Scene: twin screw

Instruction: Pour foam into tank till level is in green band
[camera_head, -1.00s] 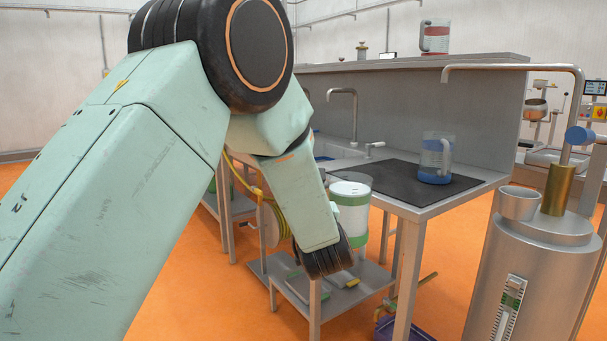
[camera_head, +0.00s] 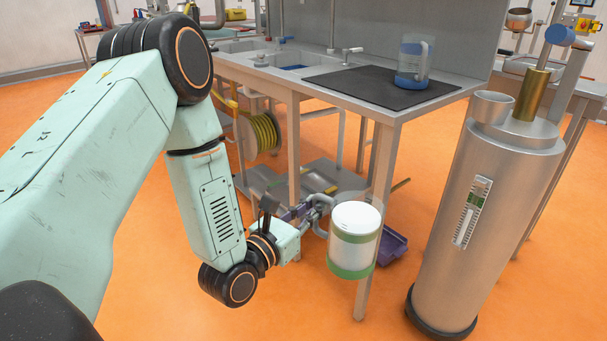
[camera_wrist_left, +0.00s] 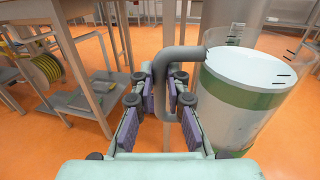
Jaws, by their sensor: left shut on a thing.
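A clear jug with green bands (camera_head: 355,255), filled with white foam (camera_head: 357,217), hangs upright in front of the bench. My left gripper (camera_head: 315,212) is shut on its handle. In the left wrist view, the fingers (camera_wrist_left: 167,95) close around the grey handle (camera_wrist_left: 180,55), with the jug (camera_wrist_left: 235,115) to the right. The metal tank (camera_head: 480,230) stands on the floor to the right of the jug, apart from it. It has a cup-like inlet (camera_head: 492,106) on top and a gauge (camera_head: 472,212) with a green band in its upper part. My right gripper is out of view.
A steel bench with a sink (camera_head: 290,68) and a black mat (camera_head: 365,84) stands behind. A blue-banded jug (camera_head: 412,65) is on the mat. A brass fitting (camera_head: 531,95) and pipe rise beside the inlet. A purple tray (camera_head: 392,247) lies on the floor. Floor between jug and tank is clear.

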